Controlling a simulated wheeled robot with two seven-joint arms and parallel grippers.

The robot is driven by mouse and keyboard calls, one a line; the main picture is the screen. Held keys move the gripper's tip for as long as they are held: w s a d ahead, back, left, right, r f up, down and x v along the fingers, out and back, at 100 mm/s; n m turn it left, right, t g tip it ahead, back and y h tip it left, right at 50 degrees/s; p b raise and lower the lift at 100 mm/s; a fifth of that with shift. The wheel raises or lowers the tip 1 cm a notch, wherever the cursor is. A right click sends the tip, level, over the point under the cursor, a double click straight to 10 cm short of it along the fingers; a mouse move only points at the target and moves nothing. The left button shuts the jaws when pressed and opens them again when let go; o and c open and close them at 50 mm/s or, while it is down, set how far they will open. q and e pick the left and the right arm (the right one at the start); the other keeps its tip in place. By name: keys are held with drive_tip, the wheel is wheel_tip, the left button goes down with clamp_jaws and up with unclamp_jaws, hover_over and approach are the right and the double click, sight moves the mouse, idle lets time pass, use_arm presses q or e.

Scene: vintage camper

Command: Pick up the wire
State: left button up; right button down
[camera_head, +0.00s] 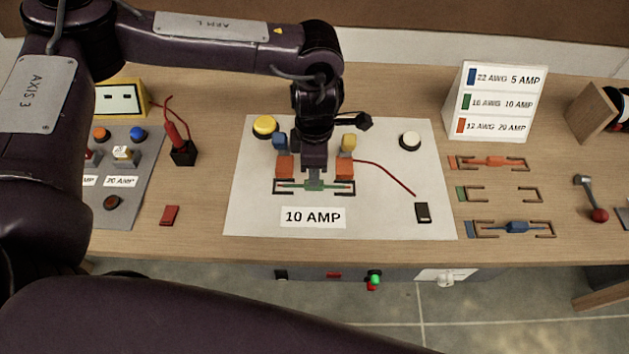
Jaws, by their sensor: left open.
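A green wire (330,187) lies across a black holder on the white panel, just behind the "10 AMP" label. My left gripper (314,182) points down right at the middle of this wire. Its jaws are open; I cannot tell whether they touch the wire, whose middle is partly hidden. An orange wire (489,161) and a blue wire (517,227) lie in holders on the right of the table. The green-marked holder (500,194) between them is empty. My right gripper is not in view.
The white panel (260,215) carries a yellow button (265,127), a white button (410,140) and orange blocks beside my gripper. A thin red lead (390,173) runs to a black piece (422,212). A wire-gauge sign (495,103) stands at the back right.

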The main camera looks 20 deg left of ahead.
use_arm(q)
drive_tip(key=f, duration=0.1)
drive_tip(key=f+p, duration=0.1)
drive_tip(key=f, duration=0.1)
drive_tip(key=f+p, duration=0.1)
drive_tip(key=shift+d+f, duration=0.2)
drive_tip(key=shift+d, duration=0.15)
drive_tip(key=shift+f, duration=0.35)
clamp_jaws()
drive_tip(key=shift+r, duration=0.1)
wheel_tip(320, 180, up, 20)
drive_tip(key=b, duration=0.3)
